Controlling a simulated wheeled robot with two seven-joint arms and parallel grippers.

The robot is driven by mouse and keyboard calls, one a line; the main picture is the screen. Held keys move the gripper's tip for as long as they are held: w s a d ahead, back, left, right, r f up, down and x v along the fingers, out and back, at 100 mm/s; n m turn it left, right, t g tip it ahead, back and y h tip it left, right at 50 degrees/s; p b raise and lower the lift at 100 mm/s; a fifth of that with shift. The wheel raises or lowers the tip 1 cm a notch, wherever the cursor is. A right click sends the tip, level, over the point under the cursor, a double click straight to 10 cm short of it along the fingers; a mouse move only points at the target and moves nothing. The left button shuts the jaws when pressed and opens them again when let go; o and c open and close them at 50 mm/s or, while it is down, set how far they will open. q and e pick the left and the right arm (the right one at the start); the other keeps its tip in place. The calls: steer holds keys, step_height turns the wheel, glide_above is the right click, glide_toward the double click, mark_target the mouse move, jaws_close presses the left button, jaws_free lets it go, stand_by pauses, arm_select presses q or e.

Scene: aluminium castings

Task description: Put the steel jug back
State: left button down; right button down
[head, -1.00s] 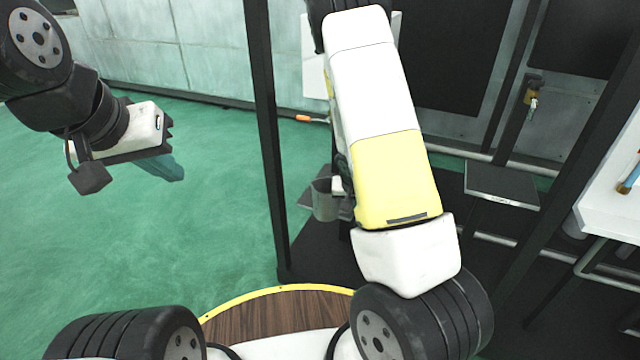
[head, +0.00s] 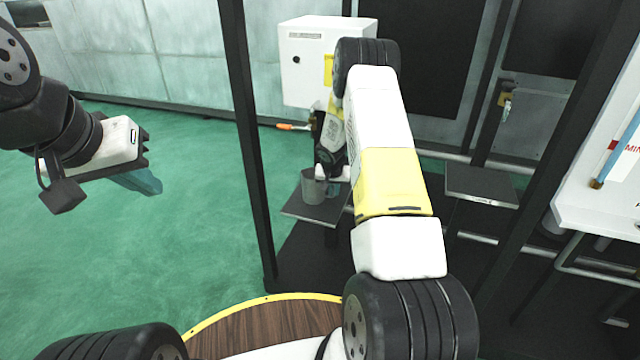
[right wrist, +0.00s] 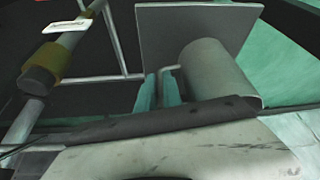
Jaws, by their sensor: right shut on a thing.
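The steel jug (head: 313,187) is a grey, open-topped cylinder at the middle of the head view, over a small dark plate (head: 296,210). In the right wrist view the jug (right wrist: 215,75) lies beside the fingers, with its bent handle between them. My right gripper (right wrist: 158,92) has teal fingers and is shut on that handle. In the head view my right arm largely hides this gripper. I cannot tell whether the jug touches the plate. My left gripper (head: 138,180) hangs over the green floor at the left, away from the jug; its finger gap is not clear.
A black post (head: 247,130) stands left of the jug. A white box (head: 308,60) is behind my right arm. Another dark plate (head: 480,184) is to the right, below a small tap (head: 506,98). A white bench (head: 605,205) is at the right edge. Open green floor lies at left.

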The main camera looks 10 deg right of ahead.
steer(key=shift+w+f, duration=0.15)
steer(key=shift+f, duration=1.6)
steer(key=shift+f, duration=0.1)
steer(key=c, duration=1.5)
jaws_free()
